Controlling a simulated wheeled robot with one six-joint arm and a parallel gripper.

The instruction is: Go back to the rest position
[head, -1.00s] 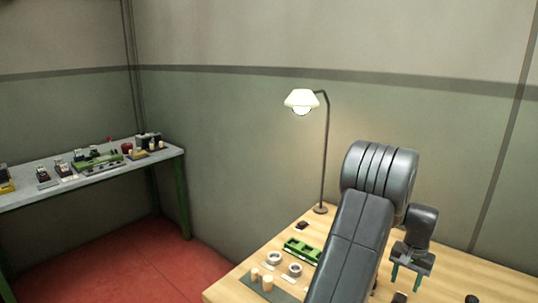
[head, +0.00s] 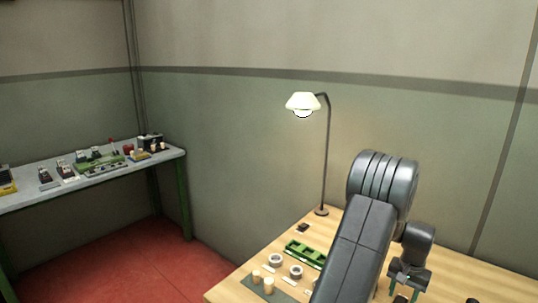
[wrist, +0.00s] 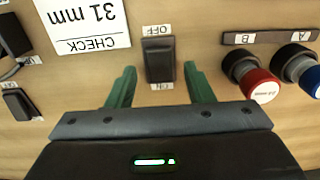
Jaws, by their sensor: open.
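My gripper (head: 403,294) hangs fingers-down over the right part of the wooden bench, at the bottom of the head view, with its tips partly cut off. In the wrist view my gripper (wrist: 159,70) has its two green fingers wide apart with nothing held between them. A dark rocker switch (wrist: 160,60), marked OFF and ON, shows in the gap between the fingers, on the surface ahead. Whether the fingers touch that surface cannot be told.
In the wrist view a red knob (wrist: 254,80) and a blue knob (wrist: 298,68) are at right, a white CHECK 31 mm card (wrist: 85,22) at upper left. A lamp (head: 303,102), green tray (head: 305,252) and pale cylinders (head: 268,284) stand on the bench (head: 222,292).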

